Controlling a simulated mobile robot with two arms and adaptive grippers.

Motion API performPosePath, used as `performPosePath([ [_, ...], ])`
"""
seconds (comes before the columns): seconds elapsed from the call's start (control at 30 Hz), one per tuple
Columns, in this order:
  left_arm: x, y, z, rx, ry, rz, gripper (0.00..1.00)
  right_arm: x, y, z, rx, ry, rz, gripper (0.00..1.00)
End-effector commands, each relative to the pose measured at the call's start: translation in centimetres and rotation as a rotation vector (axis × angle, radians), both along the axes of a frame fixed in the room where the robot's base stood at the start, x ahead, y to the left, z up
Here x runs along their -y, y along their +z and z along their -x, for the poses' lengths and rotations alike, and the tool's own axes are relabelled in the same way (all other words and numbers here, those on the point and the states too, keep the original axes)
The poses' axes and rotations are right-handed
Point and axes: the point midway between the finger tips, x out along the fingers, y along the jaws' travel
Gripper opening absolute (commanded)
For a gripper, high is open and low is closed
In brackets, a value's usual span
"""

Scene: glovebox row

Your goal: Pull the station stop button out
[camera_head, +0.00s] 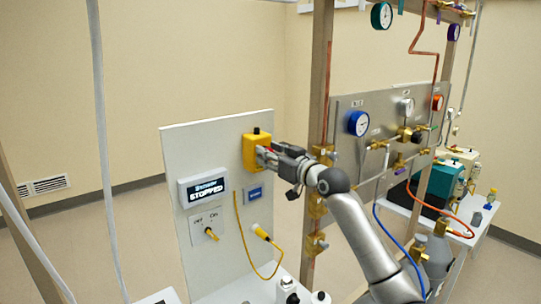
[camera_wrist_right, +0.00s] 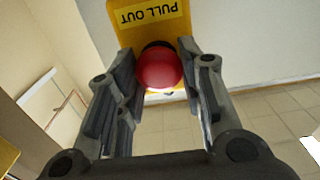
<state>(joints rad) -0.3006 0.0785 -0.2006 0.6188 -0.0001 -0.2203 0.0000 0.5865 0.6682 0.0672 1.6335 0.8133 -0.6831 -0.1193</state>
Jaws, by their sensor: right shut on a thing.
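The station stop button is a round red knob (camera_wrist_right: 158,68) on a yellow box labelled "PULL OUT" (camera_wrist_right: 150,17). In the head view the yellow box (camera_head: 249,152) is mounted high on the right side of a light panel, and the knob is hidden by my gripper. My right gripper (camera_head: 265,156) reaches the box from the right. In the wrist view my right gripper's fingers (camera_wrist_right: 158,62) stand on both sides of the red knob and are shut on it. A display (camera_head: 208,188) on the panel reads "STOPPED". My left gripper is not in view.
Below the box are a blue label (camera_head: 254,193), an OFF/ON switch (camera_head: 211,234) and a yellow cable (camera_head: 241,236) hanging from a plug. A metal post (camera_head: 319,80) and a gauge panel (camera_head: 385,130) with pipes stand close by my right arm.

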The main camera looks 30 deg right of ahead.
Motion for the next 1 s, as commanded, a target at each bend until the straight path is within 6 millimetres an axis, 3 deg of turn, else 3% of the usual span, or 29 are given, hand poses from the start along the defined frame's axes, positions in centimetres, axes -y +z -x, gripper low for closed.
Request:
performPosePath([
  [0.3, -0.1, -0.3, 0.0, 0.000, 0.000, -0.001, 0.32, 0.2, -0.1, 1.8, -0.001, -0.001, 0.002, 0.00],
  [0.53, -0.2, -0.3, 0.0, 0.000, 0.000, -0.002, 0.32, 0.1, -0.1, 1.8, -0.003, 0.000, -0.001, 0.00],
  [0.57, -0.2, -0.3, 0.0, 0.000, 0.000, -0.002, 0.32, 0.1, -0.1, 1.8, -0.003, 0.000, -0.001, 0.38],
  [0.7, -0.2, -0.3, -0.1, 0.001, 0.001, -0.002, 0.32, 0.1, -0.1, 1.8, -0.003, 0.000, 0.000, 0.56],
  [1.0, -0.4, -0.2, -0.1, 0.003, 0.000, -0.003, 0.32, 0.2, 0.0, 1.8, -0.001, 0.000, 0.000, 0.57],
])
